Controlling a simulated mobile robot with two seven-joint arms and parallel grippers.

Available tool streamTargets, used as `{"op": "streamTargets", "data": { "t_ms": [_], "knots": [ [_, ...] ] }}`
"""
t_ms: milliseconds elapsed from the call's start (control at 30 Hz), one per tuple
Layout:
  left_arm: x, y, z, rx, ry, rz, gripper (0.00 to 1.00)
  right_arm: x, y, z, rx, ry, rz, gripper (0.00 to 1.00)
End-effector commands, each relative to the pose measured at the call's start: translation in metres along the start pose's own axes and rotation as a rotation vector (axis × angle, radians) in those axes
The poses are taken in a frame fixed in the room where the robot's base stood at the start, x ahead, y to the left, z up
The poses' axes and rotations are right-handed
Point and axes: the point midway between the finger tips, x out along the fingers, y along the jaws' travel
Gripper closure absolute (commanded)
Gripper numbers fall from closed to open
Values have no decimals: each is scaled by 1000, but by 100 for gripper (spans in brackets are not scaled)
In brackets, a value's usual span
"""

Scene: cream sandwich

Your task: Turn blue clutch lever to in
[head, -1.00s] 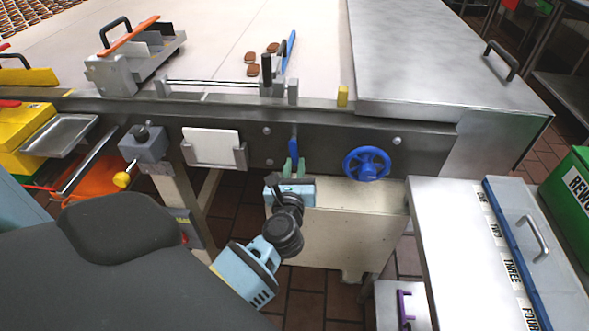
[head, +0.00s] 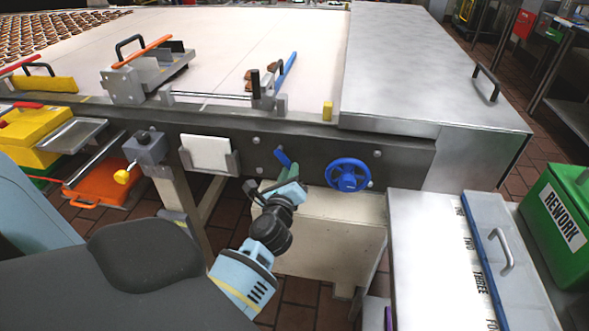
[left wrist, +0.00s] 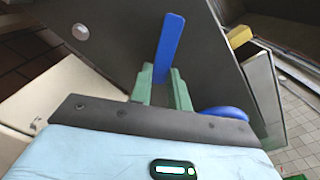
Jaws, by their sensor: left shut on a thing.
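The blue clutch lever (head: 283,157) is on the dark front panel of the machine, left of the blue handwheel. In the head view it tilts with its top to the left. My left gripper (head: 277,180) is at the lever's lower part, its green fingers one on each side. In the left wrist view the lever (left wrist: 170,48) stands up between the green fingers (left wrist: 162,84), which are shut on it. The lever's pivot is hidden by the gripper. My right gripper does not show.
The blue handwheel (head: 348,174) is close to the right of the lever. A white card in a holder (head: 206,153) and a grey box with a yellow knob (head: 145,150) are to the left. A cream housing (head: 330,238) is below. A steel table (head: 420,250) stands at the right.

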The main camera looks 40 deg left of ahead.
Motion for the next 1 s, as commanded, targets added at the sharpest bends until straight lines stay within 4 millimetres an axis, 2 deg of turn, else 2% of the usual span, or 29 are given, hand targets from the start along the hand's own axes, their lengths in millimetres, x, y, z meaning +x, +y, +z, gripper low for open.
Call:
{"op": "streamTargets", "data": {
  "t_ms": [500,1000],
  "knots": [
    [3,-14,6,-329,2,-3,100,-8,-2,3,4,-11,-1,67],
    [3,-18,8,-425,2,-2,100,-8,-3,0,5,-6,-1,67]
  ]
}}
